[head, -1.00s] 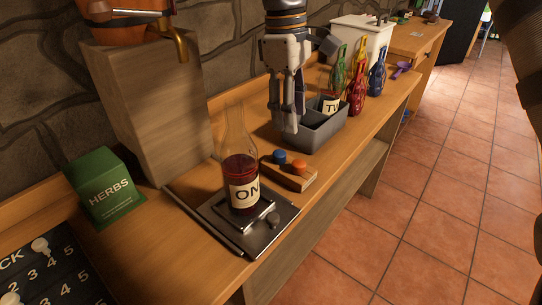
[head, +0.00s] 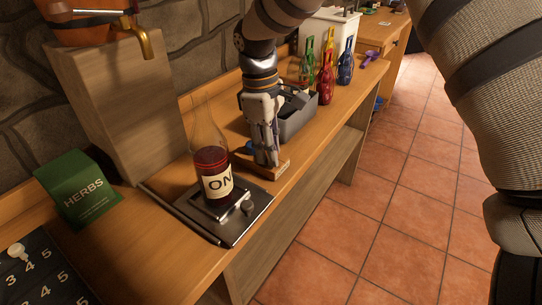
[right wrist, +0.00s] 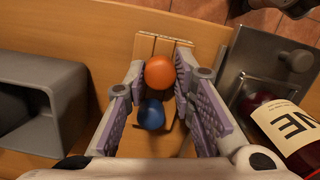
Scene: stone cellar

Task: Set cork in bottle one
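Bottle one (head: 212,160) is a clear, long-necked bottle with dark red liquid and a label partly reading ONE. It stands upright on a dark metal scale (head: 240,228); its label shows in the right wrist view (right wrist: 290,128). A wooden block (head: 272,172) beside the scale holds an orange cork (right wrist: 160,72) and a blue cork (right wrist: 151,114). My right gripper (head: 267,160) points down at the block. In the right wrist view its open fingers (right wrist: 160,66) are on either side of the orange cork, very close; contact is unclear. In the head view the gripper hides the orange cork. My left gripper is not in view.
A grey bin (head: 298,122) stands just behind the block. Several coloured bottles (head: 326,75) and a white container (head: 325,28) are farther back. A green HERBS box (head: 78,188) and a dark numbered board (head: 40,270) lie at the left.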

